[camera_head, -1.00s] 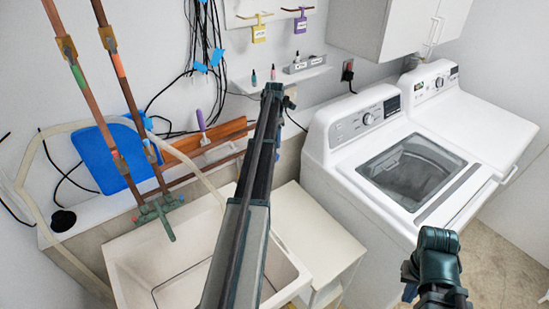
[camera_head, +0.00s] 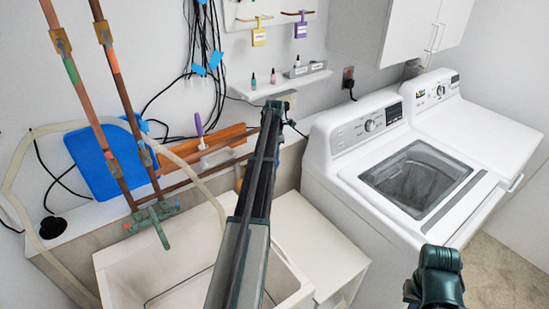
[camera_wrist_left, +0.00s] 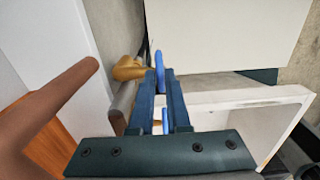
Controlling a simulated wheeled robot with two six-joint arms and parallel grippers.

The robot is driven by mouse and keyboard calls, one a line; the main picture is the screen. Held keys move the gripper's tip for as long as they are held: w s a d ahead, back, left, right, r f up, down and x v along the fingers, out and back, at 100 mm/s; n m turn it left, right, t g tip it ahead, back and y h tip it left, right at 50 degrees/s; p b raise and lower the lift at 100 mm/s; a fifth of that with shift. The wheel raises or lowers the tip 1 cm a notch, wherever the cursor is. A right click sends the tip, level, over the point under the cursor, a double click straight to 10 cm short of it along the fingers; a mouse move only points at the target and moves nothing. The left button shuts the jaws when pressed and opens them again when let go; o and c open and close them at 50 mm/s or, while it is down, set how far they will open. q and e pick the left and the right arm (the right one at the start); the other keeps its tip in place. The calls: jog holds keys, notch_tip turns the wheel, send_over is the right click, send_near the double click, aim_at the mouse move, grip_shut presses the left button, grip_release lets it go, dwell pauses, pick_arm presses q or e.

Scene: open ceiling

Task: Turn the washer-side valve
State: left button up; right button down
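My left gripper (camera_head: 273,104) reaches to the wall between the sink and the washing machine (camera_head: 395,180). In the left wrist view its two dark fingers (camera_wrist_left: 160,85) are close together, one on each side of a thin blue valve handle (camera_wrist_left: 159,62). The handle fills the narrow gap at the tips, and more blue shows between the fingers nearer the palm. A brass fitting (camera_wrist_left: 130,69) is just left of the fingertips. In the head view the handle is hidden by the gripper. Part of my right arm shows at lower right, but its gripper is not visible.
Copper pipes (camera_head: 122,92) and a green fitting (camera_head: 155,218) stand above the sink (camera_head: 125,268) at left. A small shelf (camera_head: 281,83) with bottles is just above the gripper. A white cabinet (camera_head: 317,240) fills the space between sink and washer.

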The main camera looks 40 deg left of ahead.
pick_arm(q)
grip_shut()
jog(key=shift+s+f+t, duration=0.1)
jog(key=shift+s+t, duration=0.4)
jog(key=shift+t, duration=0.3)
jog(key=shift+s+a+f+t+h+b, duration=0.1)
jog(key=shift+s+t+h+b, duration=0.25)
jog(key=shift+t+b, duration=0.25)
jog(key=t, duration=0.1)
jog(key=b, duration=0.1)
jog(key=t+h+b, duration=0.1)
jog(key=shift+s+a+f+t, duration=0.15)
jog(key=shift+s+f+t, duration=0.1)
jog(key=shift+s+t, duration=0.1)
jog(key=shift+s+a+t+b, duration=0.1)
jog(key=shift+s+t+b, duration=0.05)
jog(key=shift+t+b, duration=0.6)
jog(key=shift+r, duration=0.1)
jog(key=o, duration=0.7)
grip_release()
